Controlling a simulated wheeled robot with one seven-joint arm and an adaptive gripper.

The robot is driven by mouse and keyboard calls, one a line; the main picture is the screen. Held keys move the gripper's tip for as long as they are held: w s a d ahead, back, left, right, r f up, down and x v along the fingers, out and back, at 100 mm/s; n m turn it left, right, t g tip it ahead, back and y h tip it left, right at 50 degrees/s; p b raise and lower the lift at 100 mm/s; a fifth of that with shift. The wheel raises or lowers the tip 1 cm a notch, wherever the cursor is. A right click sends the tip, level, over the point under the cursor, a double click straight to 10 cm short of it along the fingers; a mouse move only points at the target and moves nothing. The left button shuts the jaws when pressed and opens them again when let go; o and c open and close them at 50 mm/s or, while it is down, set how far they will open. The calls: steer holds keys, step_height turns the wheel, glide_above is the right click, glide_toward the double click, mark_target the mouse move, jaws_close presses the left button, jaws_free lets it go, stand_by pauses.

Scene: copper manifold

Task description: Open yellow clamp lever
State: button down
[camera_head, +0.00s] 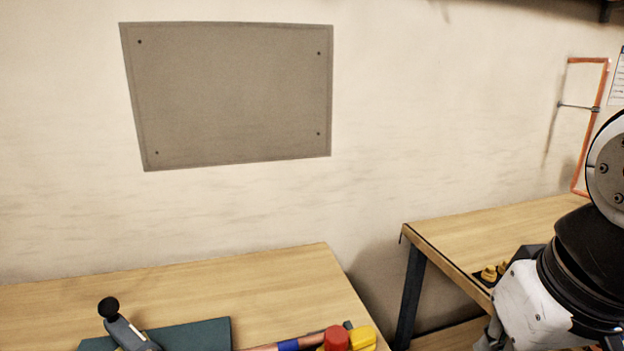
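A yellow part (361,339) shows at the bottom edge, on the front of the left table. It may be the yellow clamp lever, but the frame cuts it off, so I cannot tell whether it is open or closed. A round red part (336,339) sits right beside it, on its left. A copper pipe (262,349) with a blue band (288,345) runs up to the red part from the left. My arm is at the right edge, over the right table, well apart from the yellow part. My gripper is not visible.
A grey panel (230,95) is on the wall.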

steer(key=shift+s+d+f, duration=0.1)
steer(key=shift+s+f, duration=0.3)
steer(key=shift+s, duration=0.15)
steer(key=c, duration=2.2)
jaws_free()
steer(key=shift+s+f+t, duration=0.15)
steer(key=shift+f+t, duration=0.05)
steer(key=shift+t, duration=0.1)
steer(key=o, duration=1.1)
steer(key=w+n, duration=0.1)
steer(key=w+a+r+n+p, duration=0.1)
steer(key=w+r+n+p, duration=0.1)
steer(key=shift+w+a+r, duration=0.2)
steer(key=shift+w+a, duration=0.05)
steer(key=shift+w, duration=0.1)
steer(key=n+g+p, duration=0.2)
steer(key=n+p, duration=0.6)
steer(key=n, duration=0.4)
glide_above(337, 336)
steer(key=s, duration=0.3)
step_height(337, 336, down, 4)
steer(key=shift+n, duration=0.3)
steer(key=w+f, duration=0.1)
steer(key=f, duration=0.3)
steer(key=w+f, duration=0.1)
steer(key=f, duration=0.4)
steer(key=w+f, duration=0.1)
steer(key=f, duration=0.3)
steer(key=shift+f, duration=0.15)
